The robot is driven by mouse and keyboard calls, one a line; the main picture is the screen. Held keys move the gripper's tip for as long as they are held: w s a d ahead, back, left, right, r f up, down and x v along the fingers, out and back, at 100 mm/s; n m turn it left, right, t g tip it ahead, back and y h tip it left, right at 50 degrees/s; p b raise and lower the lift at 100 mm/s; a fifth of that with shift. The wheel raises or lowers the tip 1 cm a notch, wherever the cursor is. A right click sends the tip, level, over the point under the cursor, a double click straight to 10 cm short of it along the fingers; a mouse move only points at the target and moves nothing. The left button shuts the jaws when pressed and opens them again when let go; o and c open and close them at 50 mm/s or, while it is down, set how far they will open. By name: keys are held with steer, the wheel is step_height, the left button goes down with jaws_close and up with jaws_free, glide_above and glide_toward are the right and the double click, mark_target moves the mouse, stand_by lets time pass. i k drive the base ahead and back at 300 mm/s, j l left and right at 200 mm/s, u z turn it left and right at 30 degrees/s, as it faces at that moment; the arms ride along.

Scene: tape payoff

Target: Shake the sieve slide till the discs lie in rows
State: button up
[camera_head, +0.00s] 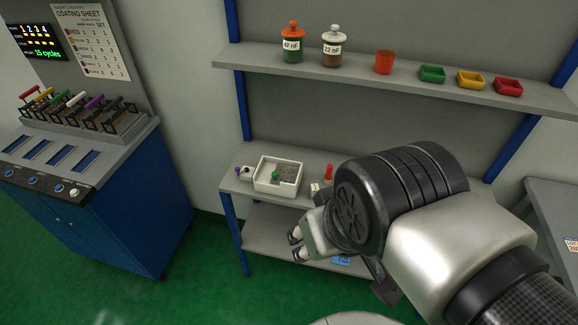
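A white open tray (264,187) stands on the middle bench shelf, left of my arm. Inside it are a green knob (275,174) and a grey speckled patch (288,174), perhaps the sieve slide with discs. They are too small to tell single discs or rows. My gripper (296,245) is in front of the bench, below and right of the tray in the picture. Its two fingertips stand apart with nothing visible between them. The gripper is clear of the tray.
A purple-tipped white part (245,172) stands left of the tray, a red-topped piece (328,172) right of it. Jars (292,50), an orange cup (384,63) and small bins (471,80) stand on the upper shelf. A blue cabinet with levers (120,205) is at left.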

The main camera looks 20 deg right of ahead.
mark_target(275, 175)
steer(key=i+z, duration=0.45)
steer(key=i, duration=0.45)
